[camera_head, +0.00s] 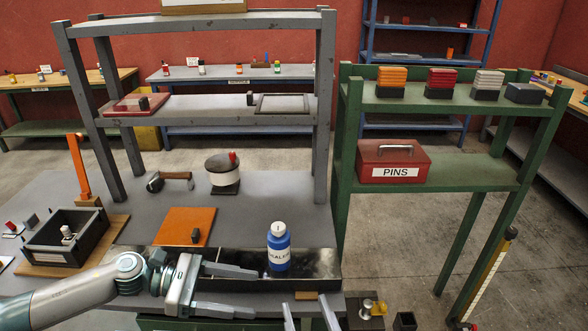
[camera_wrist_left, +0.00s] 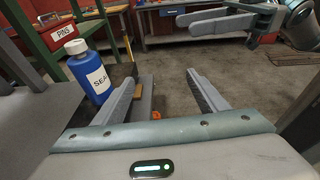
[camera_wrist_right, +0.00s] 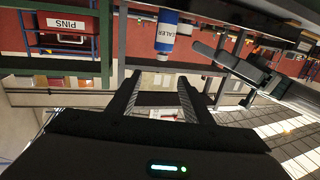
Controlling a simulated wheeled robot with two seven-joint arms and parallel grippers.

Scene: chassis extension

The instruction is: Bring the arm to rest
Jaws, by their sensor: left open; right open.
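My left arm reaches in from the left in the head view. My left gripper (camera_head: 255,290) is open and empty, with its fingers pointing right just in front of the bench's front edge area. It is a little left of and nearer than the blue bottle (camera_head: 279,247), which stands upright. In the left wrist view nothing is between the fingers (camera_wrist_left: 166,76). My right gripper (camera_head: 309,308) shows only its finger ends at the bottom edge. In the right wrist view its fingers (camera_wrist_right: 160,77) are apart and empty. The left gripper also appears there, at the right (camera_wrist_right: 225,62).
The bench holds a dark box (camera_head: 98,236), an orange plate (camera_head: 184,226), a white round pot (camera_head: 222,169) and a hand tool (camera_head: 168,180). A grey rack (camera_head: 323,110) rises behind. A green shelf (camera_head: 450,172) carries a red PINS box (camera_head: 393,163).

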